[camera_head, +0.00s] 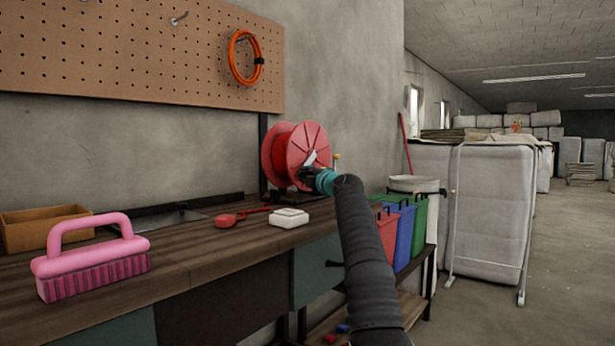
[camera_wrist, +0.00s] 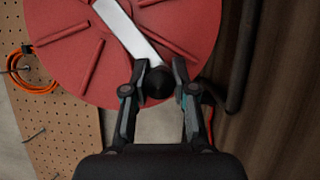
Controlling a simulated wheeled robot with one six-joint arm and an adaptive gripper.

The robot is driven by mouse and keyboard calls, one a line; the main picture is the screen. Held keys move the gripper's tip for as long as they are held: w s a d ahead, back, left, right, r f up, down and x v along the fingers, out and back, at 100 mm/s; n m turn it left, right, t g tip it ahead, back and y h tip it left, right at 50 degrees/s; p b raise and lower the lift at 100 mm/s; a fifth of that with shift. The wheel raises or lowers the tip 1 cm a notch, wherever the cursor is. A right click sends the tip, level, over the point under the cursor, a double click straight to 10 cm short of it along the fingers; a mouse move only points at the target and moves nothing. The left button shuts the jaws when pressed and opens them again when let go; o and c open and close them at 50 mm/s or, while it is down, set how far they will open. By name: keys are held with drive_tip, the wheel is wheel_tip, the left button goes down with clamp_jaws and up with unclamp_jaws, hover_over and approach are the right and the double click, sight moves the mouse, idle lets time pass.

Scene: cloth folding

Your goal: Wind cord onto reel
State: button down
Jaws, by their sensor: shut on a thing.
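The red reel (camera_head: 300,140) stands upright on the far end of the wooden workbench, on a dark base. In the wrist view its red disc (camera_wrist: 75,60) fills the upper part. A silver crank arm (camera_wrist: 126,28) crosses the disc and ends at a dark knob (camera_wrist: 157,83). My gripper (camera_head: 309,173) is at the reel's front face, with its two fingers (camera_wrist: 160,86) closed around the knob. On the bench lies a red object (camera_head: 225,220) with a thin red strand running toward the reel.
An orange cord coil (camera_head: 244,57) hangs on the pegboard (camera_head: 120,50). A pink brush (camera_head: 92,258), a cardboard tray (camera_head: 40,230) and a small white box (camera_head: 289,218) sit on the workbench (camera_head: 190,255). Coloured bins (camera_head: 404,235) stand right of my arm.

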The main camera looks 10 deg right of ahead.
drive_tip(key=shift+w+f, duration=0.1)
drive_tip(key=shift+f, duration=0.1)
drive_tip(key=c, duration=0.9)
unclamp_jaws()
drive_tip(key=shift+s+r, duration=0.2)
drive_tip(key=shift+r, duration=0.1)
